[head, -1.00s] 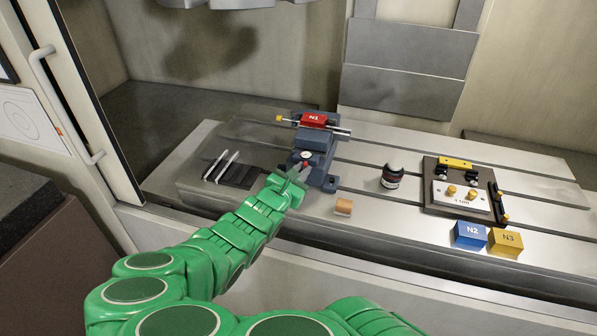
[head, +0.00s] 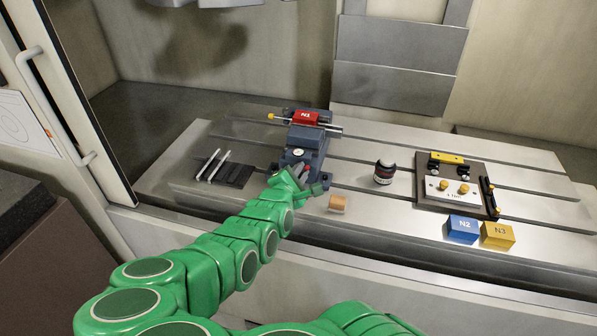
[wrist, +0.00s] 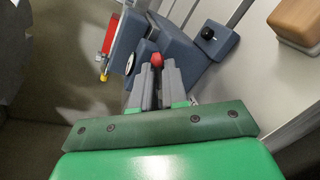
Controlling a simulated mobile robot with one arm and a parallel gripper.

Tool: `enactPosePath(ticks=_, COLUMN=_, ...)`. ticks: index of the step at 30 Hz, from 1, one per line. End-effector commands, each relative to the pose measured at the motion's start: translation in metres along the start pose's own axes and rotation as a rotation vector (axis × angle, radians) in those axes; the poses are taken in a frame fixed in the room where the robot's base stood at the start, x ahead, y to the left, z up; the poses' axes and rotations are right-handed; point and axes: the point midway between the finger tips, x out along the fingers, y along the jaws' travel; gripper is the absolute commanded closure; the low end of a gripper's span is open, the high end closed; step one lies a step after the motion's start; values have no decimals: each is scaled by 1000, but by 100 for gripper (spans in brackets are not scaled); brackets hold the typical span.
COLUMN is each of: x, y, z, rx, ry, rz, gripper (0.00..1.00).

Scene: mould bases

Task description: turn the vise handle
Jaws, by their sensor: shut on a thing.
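The blue-grey vise (head: 316,138) stands on the slotted machine table, with the red block N1 (head: 305,118) between its jaws. My gripper (head: 303,179) is at the near end of the vise. In the wrist view my gripper (wrist: 157,90) has its two grey fingers close together on the vise handle, whose red knob (wrist: 156,60) shows at the fingertips. The red block also shows at the upper left of the wrist view (wrist: 110,35).
A wooden block (head: 338,204) lies just right of my gripper. A dark round container (head: 384,172), a fixture plate (head: 425,203), a blue block N2 (head: 462,229) and a yellow block N3 (head: 497,236) stand farther right. Rods on a black rack (head: 228,171) lie left of the vise.

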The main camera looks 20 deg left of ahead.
Motion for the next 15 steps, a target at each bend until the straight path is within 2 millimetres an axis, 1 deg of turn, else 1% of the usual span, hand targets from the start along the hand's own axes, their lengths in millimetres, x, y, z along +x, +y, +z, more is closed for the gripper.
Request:
enactPosePath(ticks=1, x=-1, y=-4, z=-5, rx=19, ry=16, rz=-7, gripper=100)
enactPosePath(ticks=15, x=0, y=-10, z=-6, rx=302, ry=71, rz=10, gripper=100)
